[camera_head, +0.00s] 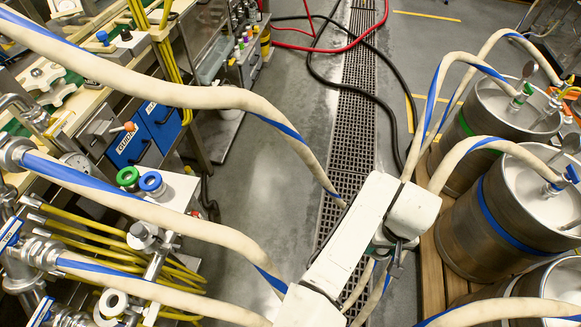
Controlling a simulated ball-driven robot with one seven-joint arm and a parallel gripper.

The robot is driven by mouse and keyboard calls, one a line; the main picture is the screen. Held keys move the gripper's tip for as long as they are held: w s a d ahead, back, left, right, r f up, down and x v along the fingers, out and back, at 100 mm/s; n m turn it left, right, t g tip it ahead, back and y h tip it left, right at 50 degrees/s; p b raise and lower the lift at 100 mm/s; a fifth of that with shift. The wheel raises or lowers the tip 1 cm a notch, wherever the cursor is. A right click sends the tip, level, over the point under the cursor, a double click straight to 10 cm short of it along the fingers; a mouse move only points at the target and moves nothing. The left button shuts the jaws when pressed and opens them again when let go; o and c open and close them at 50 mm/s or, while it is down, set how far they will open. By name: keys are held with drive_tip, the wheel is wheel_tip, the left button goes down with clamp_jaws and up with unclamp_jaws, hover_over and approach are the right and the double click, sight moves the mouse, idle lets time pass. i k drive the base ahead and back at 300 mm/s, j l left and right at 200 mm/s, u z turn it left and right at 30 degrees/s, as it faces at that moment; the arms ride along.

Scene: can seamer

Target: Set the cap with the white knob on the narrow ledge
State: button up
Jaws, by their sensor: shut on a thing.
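My white arm (350,235) reaches up from the bottom middle. My gripper (394,262) shows as a small dark shape under the arm's white end, above the floor beside the wooden pallet. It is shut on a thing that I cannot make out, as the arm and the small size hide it. I cannot pick out a cap with a white knob for sure. A green ring (128,175) and a blue ring (151,182), each with a pale centre, sit on a white box at the left. I cannot tell which surface is the narrow ledge.
Steel kegs (496,215) stand on a wooden pallet (432,265) at the right. Thick beige hoses (215,97) with blue stripes cross the view and pass close to my arm. Machinery with yellow tubes fills the left.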

sight(180, 194)
drive_tip(key=j+z, duration=0.35)
drive_tip(key=j, duration=0.25)
drive_tip(key=k+j+z, duration=0.1)
drive_tip(key=j+z, duration=0.2)
drive_tip(key=j, duration=0.3)
